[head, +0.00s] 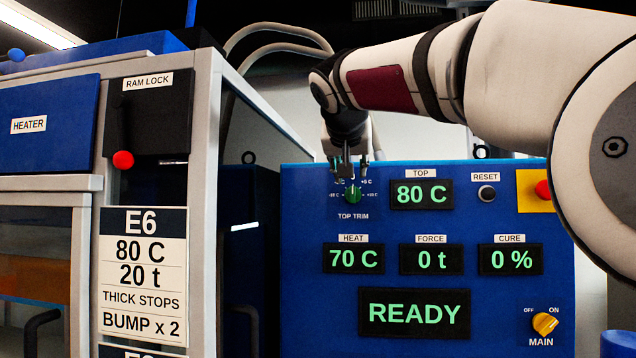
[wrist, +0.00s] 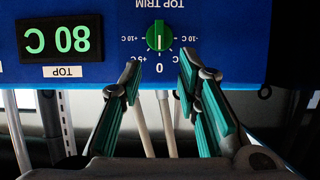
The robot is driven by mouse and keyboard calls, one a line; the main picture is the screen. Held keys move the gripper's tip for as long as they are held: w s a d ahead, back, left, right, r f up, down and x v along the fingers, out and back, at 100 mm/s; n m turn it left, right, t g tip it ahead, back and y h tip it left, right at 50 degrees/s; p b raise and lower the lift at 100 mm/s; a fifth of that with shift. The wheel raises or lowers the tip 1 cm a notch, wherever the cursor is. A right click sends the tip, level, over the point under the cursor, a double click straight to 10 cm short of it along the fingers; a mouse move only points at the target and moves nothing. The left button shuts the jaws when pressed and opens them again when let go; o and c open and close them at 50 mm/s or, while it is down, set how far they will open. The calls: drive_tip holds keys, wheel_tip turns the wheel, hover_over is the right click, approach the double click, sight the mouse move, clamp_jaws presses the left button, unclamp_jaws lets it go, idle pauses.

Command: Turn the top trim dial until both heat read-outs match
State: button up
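The green top trim dial (head: 353,195) is on the blue control panel, under my gripper (head: 349,170) in the head view. In the wrist view, which is upside down, the dial (wrist: 160,36) sits just beyond the fingertips, its white line upright in the picture, in line with the 0 mark. My gripper (wrist: 160,62) is open, its teal-padded fingers spread with nothing between them; I see no contact with the dial. The TOP read-out (head: 421,194) shows 80 C and also shows in the wrist view (wrist: 60,39). The HEAT read-out (head: 353,259) shows 70 C.
The FORCE read-out (head: 431,260) shows 0 t, CURE (head: 511,260) 0 %, and the large display (head: 414,313) READY. The reset button (head: 487,193), red button (head: 543,190) and yellow main switch (head: 545,324) are to the right. A sign (head: 142,276) at left reads E6, 80 C, 20 t.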

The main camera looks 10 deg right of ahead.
sight(353, 195)
drive_tip(key=p+x, duration=0.1)
drive_tip(key=x, duration=0.6)
drive_tip(key=shift+w+d+f, duration=0.1)
drive_tip(key=shift+w+d, duration=0.05)
drive_tip(key=shift+w, duration=0.15)
clamp_jaws()
